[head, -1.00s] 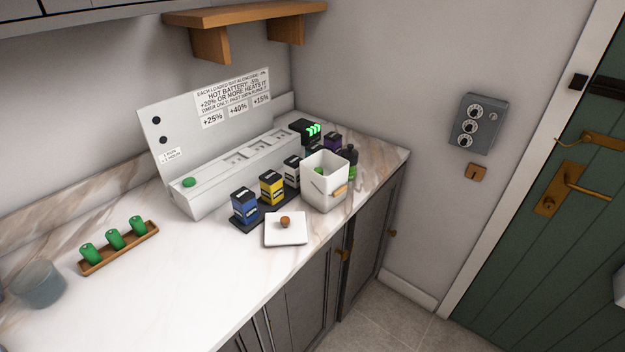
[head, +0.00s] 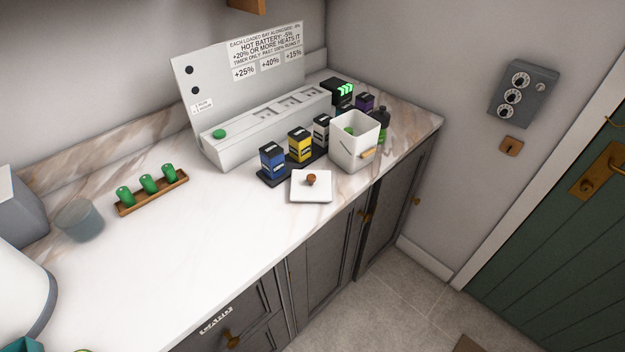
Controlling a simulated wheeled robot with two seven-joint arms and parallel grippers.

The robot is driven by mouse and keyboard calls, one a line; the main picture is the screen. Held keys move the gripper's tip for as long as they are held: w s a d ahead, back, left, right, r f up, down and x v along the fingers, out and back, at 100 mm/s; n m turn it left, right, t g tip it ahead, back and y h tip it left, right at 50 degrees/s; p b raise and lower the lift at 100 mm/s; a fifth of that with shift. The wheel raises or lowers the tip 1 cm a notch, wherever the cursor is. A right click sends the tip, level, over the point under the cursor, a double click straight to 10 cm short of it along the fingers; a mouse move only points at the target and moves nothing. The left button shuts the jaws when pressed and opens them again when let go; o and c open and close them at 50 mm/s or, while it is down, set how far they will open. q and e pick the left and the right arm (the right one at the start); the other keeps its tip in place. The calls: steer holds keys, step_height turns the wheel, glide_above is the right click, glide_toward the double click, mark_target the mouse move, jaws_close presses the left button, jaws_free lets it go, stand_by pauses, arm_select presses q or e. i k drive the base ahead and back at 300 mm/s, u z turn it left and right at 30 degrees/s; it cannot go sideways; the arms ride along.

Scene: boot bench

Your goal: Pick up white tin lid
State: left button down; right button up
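The white tin lid (head: 311,190) is a flat white square with a round brown knob on top. It lies on the marble counter (head: 200,240) near the front edge. The open white tin (head: 352,152) stands just behind it to the right, with something green inside and a small wooden handle piece on its side. Neither of my grippers shows clearly in the head view.
Blue (head: 271,162) and yellow (head: 300,146) boxes stand on a dark tray behind the lid. A white slotted unit (head: 260,135) is further back. Several green cylinders sit in a wooden tray (head: 153,193) at left, near a glass (head: 79,220). Counter left of the lid is clear.

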mark_target(306, 186)
steer(key=k, duration=1.3)
steer(key=u, duration=0.65)
steer(key=i, duration=0.85)
